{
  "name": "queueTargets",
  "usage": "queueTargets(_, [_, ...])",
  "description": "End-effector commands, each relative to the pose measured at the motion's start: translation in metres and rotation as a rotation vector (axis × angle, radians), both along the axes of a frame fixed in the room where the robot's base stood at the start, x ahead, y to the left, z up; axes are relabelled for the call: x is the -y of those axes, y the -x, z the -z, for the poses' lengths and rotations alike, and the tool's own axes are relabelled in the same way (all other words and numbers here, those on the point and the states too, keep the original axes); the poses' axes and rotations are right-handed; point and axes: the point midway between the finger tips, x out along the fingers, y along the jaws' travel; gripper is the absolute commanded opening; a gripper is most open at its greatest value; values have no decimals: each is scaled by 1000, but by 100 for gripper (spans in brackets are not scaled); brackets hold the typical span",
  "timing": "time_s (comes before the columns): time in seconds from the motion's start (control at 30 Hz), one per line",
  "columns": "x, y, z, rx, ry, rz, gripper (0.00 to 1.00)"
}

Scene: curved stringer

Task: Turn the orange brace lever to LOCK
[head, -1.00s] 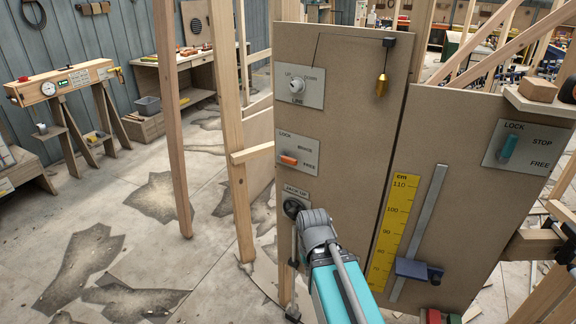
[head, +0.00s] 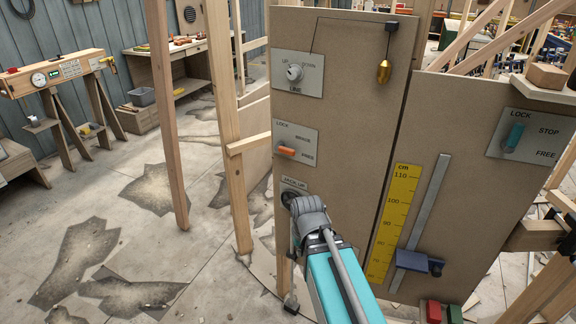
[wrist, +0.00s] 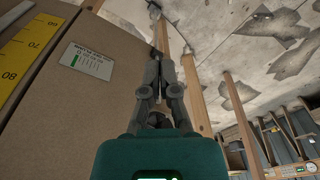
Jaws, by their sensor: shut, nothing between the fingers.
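The orange brace lever (head: 287,151) sits on a pale plate (head: 303,136) marked LOCK, BRACE and FREE, on the left part of the brown panel in the head view. The lever lies roughly level, low on the plate; which mark it points at is hard to tell. My gripper (wrist: 161,57) is shut and empty in the wrist view, its fingers together beside the brown panel. The lever does not show in the wrist view. In the head view my arm stands in front of the panel below the lever, and the fingers cannot be made out clearly.
Above the lever is a LINE dial (head: 294,73) and a hanging brass plumb bob (head: 384,71). Below it is the JACK-UP plate (head: 294,185), partly behind my arm. A teal lever (head: 514,137) and a blue slider (head: 418,262) are to the right. A wooden post (head: 225,120) stands left.

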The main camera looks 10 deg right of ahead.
Motion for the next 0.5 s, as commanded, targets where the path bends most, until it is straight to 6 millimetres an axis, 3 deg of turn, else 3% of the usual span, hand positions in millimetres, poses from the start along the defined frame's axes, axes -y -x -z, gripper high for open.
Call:
queueTargets(0.23, [-23, -64, 27, 248, -112, 182, 0])
queueTargets(0.5, [-54, -142, 31, 562, -358, 451, 0])
